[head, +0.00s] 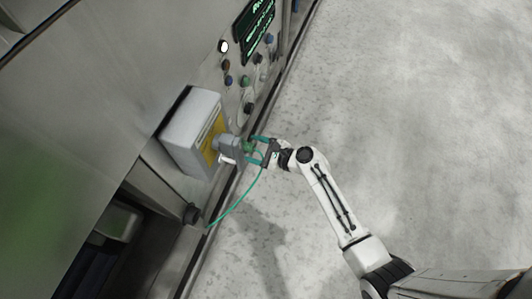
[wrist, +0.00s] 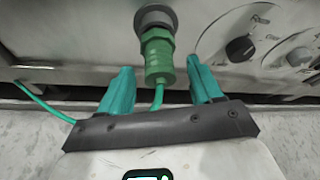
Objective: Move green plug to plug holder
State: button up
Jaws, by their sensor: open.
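The green plug (wrist: 158,55) is ribbed and sits with its far end at a round grey socket (wrist: 155,18) on the machine's front. In the head view the green plug (head: 248,146) shows small beside a grey fitting on a box with a yellow panel. My gripper (wrist: 159,68) is open, with one teal finger on each side of the plug and gaps showing between. In the head view my gripper (head: 253,149) is at the machine's front. A green cable (head: 240,203) hangs from the plug and runs to the lower left. I cannot tell which part is the plug holder.
The grey box (head: 188,128) juts out from the machine front. A control panel with several knobs (head: 246,80) and a lit screen (head: 256,30) lies beyond it. Dark knobs (wrist: 240,48) are right of the plug. The pale floor (head: 420,120) to the right is clear.

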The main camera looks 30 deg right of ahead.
jog(key=shift+w+a+f, duration=0.2)
jog(key=shift+w+a, duration=0.1)
jog(key=shift+w, duration=0.2)
jog(key=shift+c, duration=0.5)
grip_shut()
jog(key=shift+r, duration=0.1)
dwell(0.5)
jog(key=shift+s, duration=0.15)
jog(key=shift+s+d, duration=0.6)
jog(key=shift+s, duration=0.1)
jog(key=shift+s+d, duration=0.4)
jog(key=shift+s, duration=0.15)
jog(key=shift+s+d, duration=0.2)
jog(key=shift+s, duration=0.05)
